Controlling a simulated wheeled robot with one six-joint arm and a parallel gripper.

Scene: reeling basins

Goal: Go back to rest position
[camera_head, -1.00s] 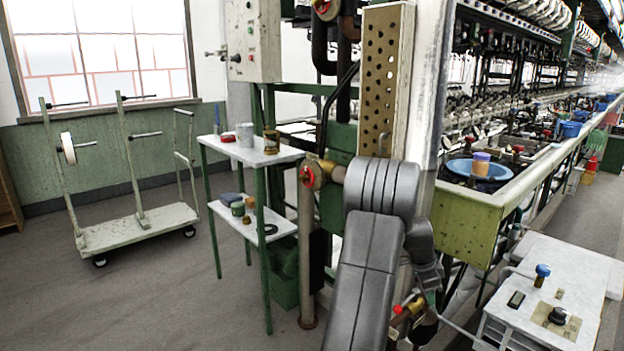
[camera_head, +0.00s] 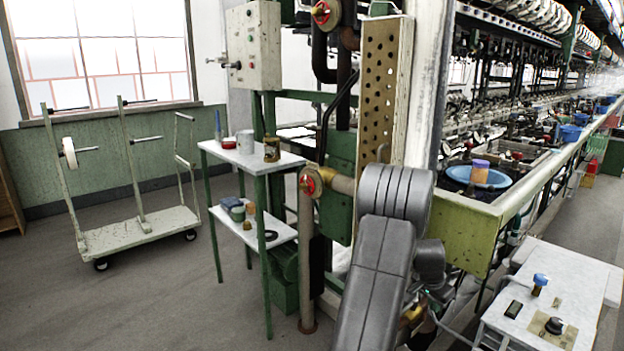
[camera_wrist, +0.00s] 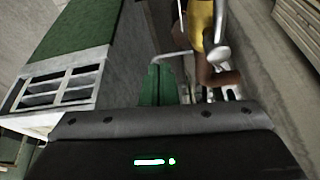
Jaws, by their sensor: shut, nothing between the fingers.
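My gripper (camera_wrist: 158,84) shows in the wrist view as two green fingers lying side by side, shut with nothing between them. Its dark wrist housing fills the bottom of that view. In the head view my grey arm stands folded in front of the machine end, and the gripper itself is hidden or too unclear to make out there.
A white side table (camera_head: 520,318) with a blue-capped jar (camera_head: 540,281) stands at the lower right. A green-legged shelf (camera_head: 250,160) holds jars and cans. A trolley (camera_head: 140,234) stands by the window. The long reeling bench (camera_head: 466,228) runs back right.

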